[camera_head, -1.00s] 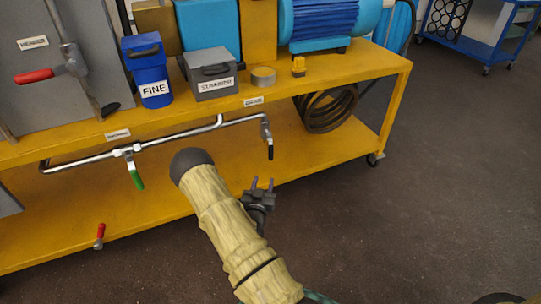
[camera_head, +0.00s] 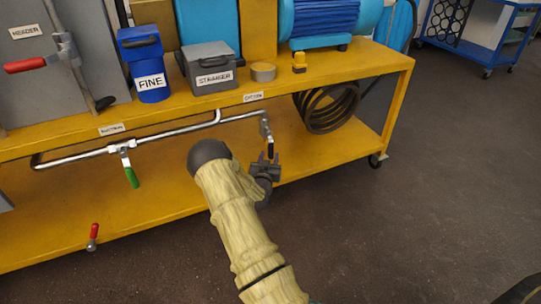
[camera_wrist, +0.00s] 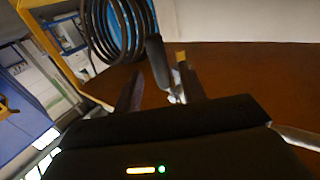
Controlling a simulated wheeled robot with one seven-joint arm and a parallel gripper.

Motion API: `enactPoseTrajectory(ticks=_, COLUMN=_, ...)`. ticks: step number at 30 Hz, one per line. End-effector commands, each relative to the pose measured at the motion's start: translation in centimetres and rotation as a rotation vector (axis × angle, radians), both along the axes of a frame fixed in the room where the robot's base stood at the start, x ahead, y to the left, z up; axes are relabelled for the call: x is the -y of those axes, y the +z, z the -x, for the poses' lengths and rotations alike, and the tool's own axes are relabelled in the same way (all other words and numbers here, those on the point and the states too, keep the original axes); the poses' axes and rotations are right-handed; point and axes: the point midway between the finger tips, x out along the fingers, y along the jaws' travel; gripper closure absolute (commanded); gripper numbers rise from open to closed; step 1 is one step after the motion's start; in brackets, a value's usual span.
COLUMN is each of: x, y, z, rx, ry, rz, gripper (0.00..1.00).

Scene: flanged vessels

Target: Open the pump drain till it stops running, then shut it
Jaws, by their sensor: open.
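A small valve (camera_head: 264,128) with a black lever handle (camera_head: 270,150) hangs at the right end of the pipe under the bench top. The handle points down. My gripper (camera_head: 265,162) is open just below and around the handle's lower end in the head view. In the wrist view, the black handle (camera_wrist: 157,62) stands between my two open fingers (camera_wrist: 160,90), closer to the right one; I cannot tell whether it touches. A second valve (camera_head: 123,150) with a green handle (camera_head: 132,177) sits further left on the same pipe, its handle also pointing down.
The yellow bench (camera_head: 340,88) carries a blue FINE bin (camera_head: 150,75), a grey STRAINER box (camera_head: 210,78) and a blue motor (camera_head: 325,18). A coiled hose (camera_head: 327,108) hangs at the right. A red-handled valve (camera_head: 93,235) is low left. Open floor lies in front.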

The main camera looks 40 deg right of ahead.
Motion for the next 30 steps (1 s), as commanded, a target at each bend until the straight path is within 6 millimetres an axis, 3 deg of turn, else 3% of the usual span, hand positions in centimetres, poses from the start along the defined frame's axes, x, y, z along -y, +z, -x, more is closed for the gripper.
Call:
enactPoseTrajectory(ticks=9, x=3.2, y=-0.1, z=-2.9, rx=0.002, ry=0.000, rz=0.001, gripper=0.59)
enactPoseTrajectory(ticks=19, x=3.4, y=0.1, z=-3.1, rx=0.000, ry=0.000, rz=0.000, gripper=0.59)
enactPoseTrajectory(ticks=25, x=3.4, y=0.0, z=-3.1, rx=0.000, ry=0.000, rz=0.000, gripper=0.99)
enactPoseTrajectory(ticks=30, x=3.3, y=0.0, z=-3.1, rx=0.000, ry=0.000, rz=0.000, gripper=1.00)
